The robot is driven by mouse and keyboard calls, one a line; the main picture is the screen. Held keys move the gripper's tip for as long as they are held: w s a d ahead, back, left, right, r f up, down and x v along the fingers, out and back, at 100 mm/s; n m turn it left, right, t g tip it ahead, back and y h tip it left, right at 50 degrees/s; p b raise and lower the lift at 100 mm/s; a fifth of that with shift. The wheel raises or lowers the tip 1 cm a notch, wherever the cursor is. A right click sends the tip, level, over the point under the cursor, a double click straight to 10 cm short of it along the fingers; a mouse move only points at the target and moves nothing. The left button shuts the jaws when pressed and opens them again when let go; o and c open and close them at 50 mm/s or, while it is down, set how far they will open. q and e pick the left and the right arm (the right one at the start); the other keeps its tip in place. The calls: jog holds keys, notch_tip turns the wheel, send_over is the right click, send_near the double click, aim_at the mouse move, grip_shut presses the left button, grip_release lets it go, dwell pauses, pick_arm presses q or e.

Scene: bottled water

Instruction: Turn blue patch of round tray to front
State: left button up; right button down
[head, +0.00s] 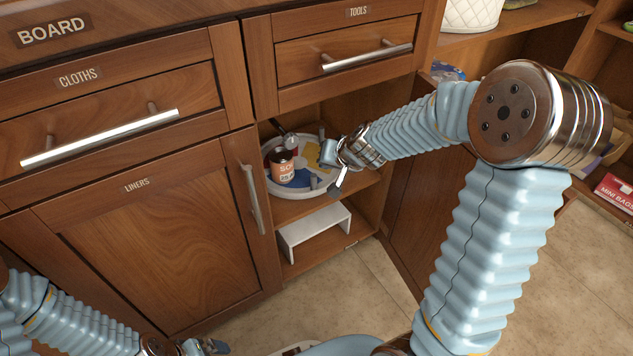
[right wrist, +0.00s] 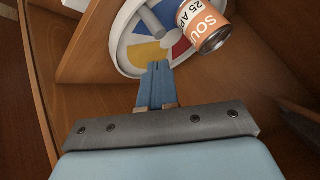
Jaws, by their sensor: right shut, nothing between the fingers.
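The round tray (head: 300,193) with a white rim sits on the upper shelf of the open cabinet. The tray also shows at the top of the right wrist view (right wrist: 121,55), with yellow (right wrist: 147,52), red (right wrist: 181,46) and blue (right wrist: 141,27) patches. An orange soup can (head: 281,167) stands on it; the can is tilted in the wrist view (right wrist: 204,25). My right gripper (head: 327,153) is shut and empty at the tray's right side. Its fingertips (right wrist: 157,66) overlap the rim; contact is unclear. My left gripper (head: 207,347) is low at the left, away from the tray.
A grey post-like object (right wrist: 152,22) stands on the tray. A white step-shaped stand (head: 315,228) is on the shelf below. The cabinet's side walls and the TOOLS drawer (head: 340,55) above bound the opening. The closed LINERS door (head: 160,235) is at left.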

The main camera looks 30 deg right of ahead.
jog(key=s+d+r+n+g+y+b, duration=0.1)
jog(key=s+d+r+y, duration=0.15)
jog(key=s+d, duration=0.35)
jog(key=shift+n+g+h, duration=0.25)
jog(key=shift+n+g, duration=0.05)
jog(key=w+a+f+b, duration=0.1)
jog(key=w+f, duration=0.1)
jog(key=w+a+f+b, duration=0.1)
jog(key=a+f, duration=0.1)
jog(key=f, duration=0.1)
jog(key=w+a+f, duration=0.1)
jog(key=w+f, duration=0.1)
jog(key=shift+w+a+f+b, duration=0.15)
jog(key=shift+w+a+b, duration=0.2)
jog(key=shift+b, duration=0.05)
pick_arm(q)
jog(key=shift+a+f, duration=0.2)
jog(key=shift+f, duration=0.5)
jog(key=shift+a+f, duration=0.2)
jog(key=shift+f, duration=0.55)
jog(key=shift+a+f, duration=0.2)
jog(key=shift+f, duration=0.5)
pick_arm(e)
jog(key=shift+w+a, duration=0.3)
jog(key=shift+a, duration=0.3)
jog(key=shift+a, duration=0.2)
